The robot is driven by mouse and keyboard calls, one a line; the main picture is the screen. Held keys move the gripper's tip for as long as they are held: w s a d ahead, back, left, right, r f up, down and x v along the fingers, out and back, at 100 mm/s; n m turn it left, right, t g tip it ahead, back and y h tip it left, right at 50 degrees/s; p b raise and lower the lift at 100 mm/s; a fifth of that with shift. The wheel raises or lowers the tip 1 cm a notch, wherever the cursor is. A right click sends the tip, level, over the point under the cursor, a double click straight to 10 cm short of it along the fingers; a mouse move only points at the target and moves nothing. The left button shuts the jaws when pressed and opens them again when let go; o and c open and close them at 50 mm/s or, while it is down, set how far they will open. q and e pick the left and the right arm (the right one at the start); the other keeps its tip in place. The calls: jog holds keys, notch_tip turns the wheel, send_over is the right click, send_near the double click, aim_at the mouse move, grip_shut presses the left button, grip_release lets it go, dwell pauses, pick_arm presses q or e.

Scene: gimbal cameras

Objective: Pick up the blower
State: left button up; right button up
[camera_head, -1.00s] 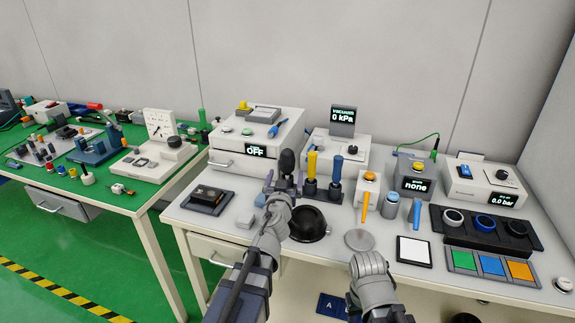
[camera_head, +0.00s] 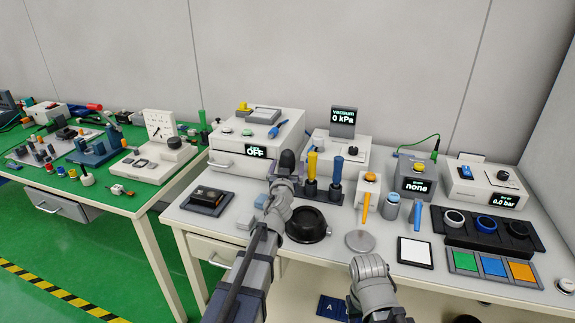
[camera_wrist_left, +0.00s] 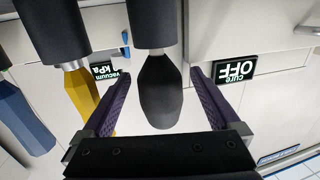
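The blower appears to be the dark bulb (camera_head: 287,159) that stands upright at the left of the tool holder, left of the yellow-handled tool. In the left wrist view the black bulb (camera_wrist_left: 159,92) lies between the two fingers of my left gripper (camera_wrist_left: 160,70). Both fingers stand apart from it, with a gap on each side. In the head view my left gripper (camera_head: 285,174) is at the bulb, its fingers largely hidden by my wrist. My right arm shows at the bottom, but its gripper does not show.
A yellow-handled tool (camera_head: 312,166) and a blue-handled tool (camera_head: 336,170) stand close to the right of the bulb. A black round dish (camera_head: 308,224) and a grey disc (camera_head: 360,241) lie in front. The cure box (camera_head: 236,155) stands behind left.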

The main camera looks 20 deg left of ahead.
aim_at(287, 150)
pick_arm(q)
grip_shut()
dwell(0.6)
jog(key=shift+r, duration=0.1)
notch_tip(287, 150, up, 10)
jog(key=p, duration=1)
jog(key=c, duration=0.7)
grip_release()
grip_shut()
